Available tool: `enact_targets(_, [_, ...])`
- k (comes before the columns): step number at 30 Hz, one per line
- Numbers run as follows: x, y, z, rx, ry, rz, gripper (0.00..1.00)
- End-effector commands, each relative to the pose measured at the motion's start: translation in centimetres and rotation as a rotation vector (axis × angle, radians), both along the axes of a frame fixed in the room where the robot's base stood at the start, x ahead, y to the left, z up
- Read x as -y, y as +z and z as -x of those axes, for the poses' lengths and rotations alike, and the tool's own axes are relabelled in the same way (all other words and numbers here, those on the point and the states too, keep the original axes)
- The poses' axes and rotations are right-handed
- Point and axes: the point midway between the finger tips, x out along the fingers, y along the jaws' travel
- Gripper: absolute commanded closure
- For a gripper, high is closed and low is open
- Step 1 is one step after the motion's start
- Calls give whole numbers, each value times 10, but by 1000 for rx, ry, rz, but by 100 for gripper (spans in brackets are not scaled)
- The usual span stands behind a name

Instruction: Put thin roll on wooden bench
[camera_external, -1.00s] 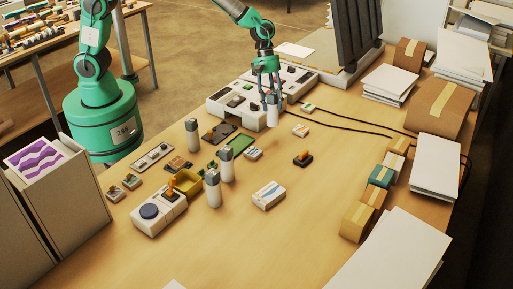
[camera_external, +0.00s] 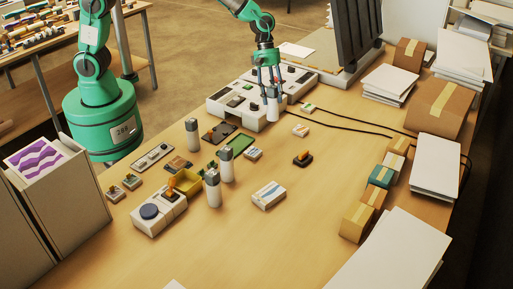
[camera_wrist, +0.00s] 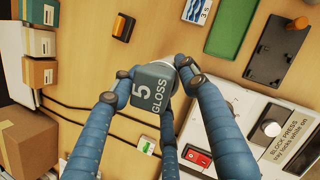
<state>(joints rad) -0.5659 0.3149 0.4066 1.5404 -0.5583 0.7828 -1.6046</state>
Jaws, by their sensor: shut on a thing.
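My gripper (camera_external: 271,92) is shut on a roll-like canister (camera_external: 272,112), white with a dark grey top, near the front edge of the white machine. In the wrist view the fingers (camera_wrist: 157,88) close around its dark square top (camera_wrist: 152,93), marked "5 GLOSS"; its lower part is mostly hidden. Similar white canisters with grey tops stand upright on the wooden bench (camera_external: 310,215): one at the left (camera_external: 192,138), one in the middle (camera_external: 226,165) and one in front (camera_external: 213,190). I cannot tell by thickness which is the thin roll.
The white machine (camera_external: 225,105) lies behind; its label reads "BLOCK PRESS" (camera_wrist: 287,142). A small white box (camera_external: 268,195), a dark block with an orange top (camera_external: 302,158) and a green tray (camera_external: 238,144) lie nearby. Cardboard boxes (camera_external: 358,220) line the right. The front middle is clear.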

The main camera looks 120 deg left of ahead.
Motion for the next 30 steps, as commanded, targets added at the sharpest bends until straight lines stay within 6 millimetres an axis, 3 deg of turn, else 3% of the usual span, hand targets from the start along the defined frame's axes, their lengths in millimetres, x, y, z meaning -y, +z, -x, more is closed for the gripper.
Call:
enact_targets(8, [0, 1, 0, 0, 0, 0, 88])
enact_targets(13, [0, 12, 0, 2, -1, -1, 88])
enact_targets(28, [-1, 113, -1, 3, -1, -2, 88])
enact_targets(30, [13, 111, -6, -5, -10, 0, 88])
